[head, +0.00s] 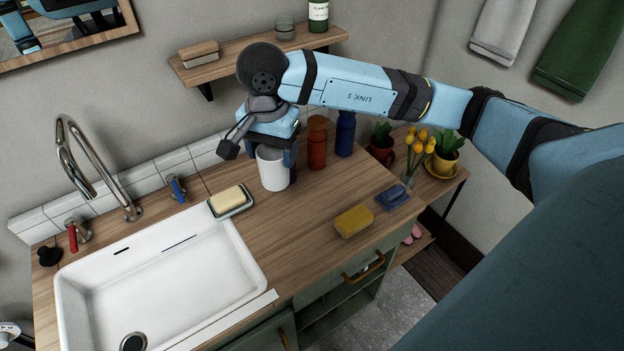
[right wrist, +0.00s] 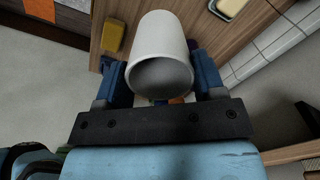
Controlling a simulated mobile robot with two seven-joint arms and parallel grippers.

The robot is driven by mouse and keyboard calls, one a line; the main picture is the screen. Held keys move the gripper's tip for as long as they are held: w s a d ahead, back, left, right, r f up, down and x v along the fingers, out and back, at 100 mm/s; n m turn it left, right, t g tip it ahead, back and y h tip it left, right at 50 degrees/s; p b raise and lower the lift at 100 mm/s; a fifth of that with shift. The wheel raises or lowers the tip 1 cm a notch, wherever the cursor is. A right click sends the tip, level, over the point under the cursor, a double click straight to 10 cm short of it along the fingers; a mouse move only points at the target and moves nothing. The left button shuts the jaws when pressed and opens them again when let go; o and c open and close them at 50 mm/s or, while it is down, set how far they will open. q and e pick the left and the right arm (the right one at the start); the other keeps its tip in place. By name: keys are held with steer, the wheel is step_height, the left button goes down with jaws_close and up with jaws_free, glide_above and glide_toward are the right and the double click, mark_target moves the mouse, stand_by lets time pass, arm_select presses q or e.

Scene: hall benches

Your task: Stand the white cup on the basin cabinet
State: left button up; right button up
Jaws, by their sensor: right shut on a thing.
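The white cup (head: 271,169) is upright over the wooden top of the basin cabinet (head: 285,225), behind the soap dish. I cannot tell whether its base touches the top. My right gripper (head: 274,152) comes from above and is shut on the cup. In the right wrist view the cup (right wrist: 160,48) sits between the two blue fingers (right wrist: 162,80), its open mouth towards the camera. My left gripper is not in view.
A white sink (head: 165,270) fills the cabinet's left part. A soap dish (head: 231,201) is close in front of the cup. An orange bottle (head: 317,143) and a blue bottle (head: 345,133) stand right of it. A yellow sponge (head: 353,221) lies near the front edge. A shelf (head: 235,65) hangs above.

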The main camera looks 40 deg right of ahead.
steer(key=shift+f+m+b, duration=0.5)
steer(key=shift+m+b, duration=0.25)
steer(key=shift+m, duration=0.45)
steer(key=shift+d+f, duration=0.1)
steer(key=shift+f, duration=0.1)
steer(key=shift+m, duration=0.3)
steer(key=shift+d+f+p, duration=0.1)
steer(key=shift+f+p, duration=0.8)
steer(key=shift+f, duration=8.75)
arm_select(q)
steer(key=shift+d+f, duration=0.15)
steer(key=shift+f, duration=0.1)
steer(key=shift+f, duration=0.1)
arm_select(e)
steer(key=shift+f, duration=0.1)
steer(key=shift+f+b, duration=0.15)
steer(key=shift+b, duration=0.15)
steer(key=o, duration=1.1)
steer(key=shift+c, duration=0.2)
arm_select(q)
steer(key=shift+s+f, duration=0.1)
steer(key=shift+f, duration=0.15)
